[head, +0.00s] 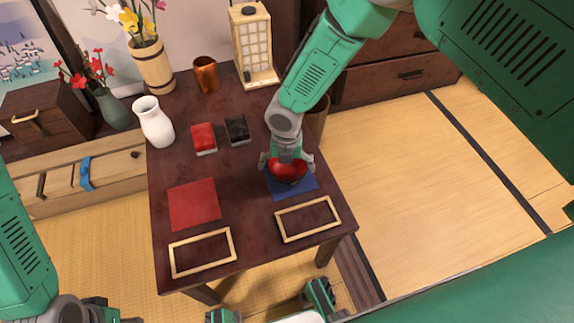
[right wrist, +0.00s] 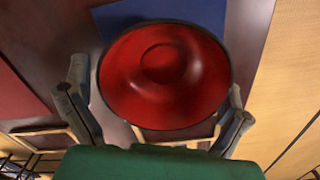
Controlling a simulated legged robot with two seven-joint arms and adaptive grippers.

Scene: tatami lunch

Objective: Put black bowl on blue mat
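The bowl (head: 288,171) has a red inside and a dark rim, and lies over the blue mat (head: 308,190) on the right half of the table. In the right wrist view the bowl (right wrist: 165,75) fills the middle, and part of the blue mat (right wrist: 115,18) shows behind it. My right gripper (head: 287,163) is above the bowl, its fingers spread on either side of the rim. I cannot tell whether they press on it, or whether the bowl touches the mat. My left gripper (head: 115,312) is partly cut off at the lower left edge.
A red mat (head: 194,204) and two light frames, left (head: 174,260) and right (head: 278,226), lie on the dark table. A red box (head: 203,138), a black box (head: 237,130), a white vase (head: 153,122), a copper cup (head: 205,75) and a lantern (head: 252,45) stand farther back.

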